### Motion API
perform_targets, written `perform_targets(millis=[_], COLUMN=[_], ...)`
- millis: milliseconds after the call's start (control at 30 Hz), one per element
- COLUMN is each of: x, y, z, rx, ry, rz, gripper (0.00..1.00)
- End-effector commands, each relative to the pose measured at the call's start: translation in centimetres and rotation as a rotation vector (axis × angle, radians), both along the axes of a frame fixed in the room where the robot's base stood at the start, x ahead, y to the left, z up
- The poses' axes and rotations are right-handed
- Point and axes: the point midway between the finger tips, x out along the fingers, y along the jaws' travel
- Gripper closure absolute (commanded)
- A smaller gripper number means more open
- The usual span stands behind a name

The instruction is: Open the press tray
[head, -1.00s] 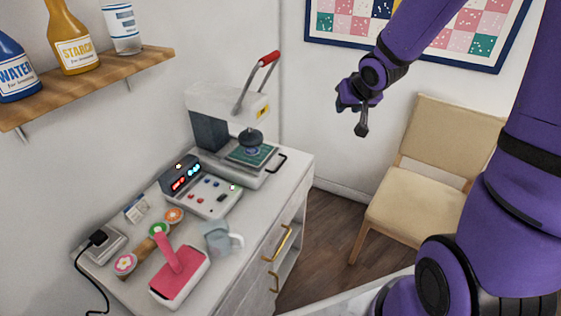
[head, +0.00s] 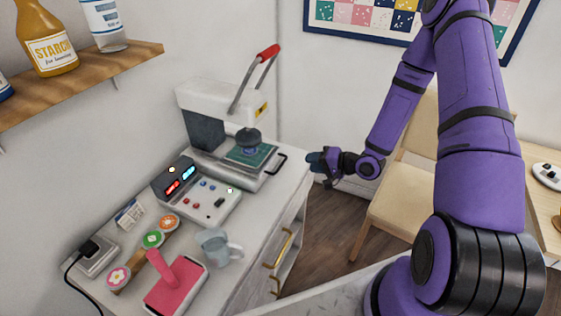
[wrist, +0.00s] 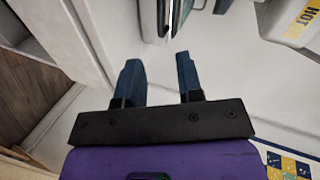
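The press (head: 215,115) is a white machine with a red-tipped lever (head: 268,53), standing at the far end of the cabinet top. Its press tray (head: 232,172) sits under the dark round press head (head: 249,139), with a green mat on it and a black handle (head: 277,164) on its right side. My gripper (head: 312,162) is to the right of the tray handle, apart from it. In the wrist view my gripper's two fingers (wrist: 160,75) are spread and empty, and the press's edge shows at the top.
A control box (head: 203,194) with lit displays stands in front of the press. A grey mug (head: 216,246), a pink-handled tool (head: 174,285) and several round badges are nearer. A chair (head: 398,190) stands behind my arm.

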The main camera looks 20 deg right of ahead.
Motion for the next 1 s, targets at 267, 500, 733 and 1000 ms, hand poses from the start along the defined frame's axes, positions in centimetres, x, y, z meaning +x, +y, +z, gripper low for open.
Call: perform_targets(millis=[267, 500, 733, 1000], x=[-1.6, -0.6, 2.1, 4.9], y=[1.1, 2.3, 5.1, 7.8], z=[-2.0, -2.3, -3.2, -4.0], rx=[0.231, 0.25, 0.248, 0.248], ry=[0.008, 0.006, 0.007, 0.007], rz=[-0.026, -0.025, -0.024, -0.025], gripper=[0.66, 0.66, 0.66, 0.66])
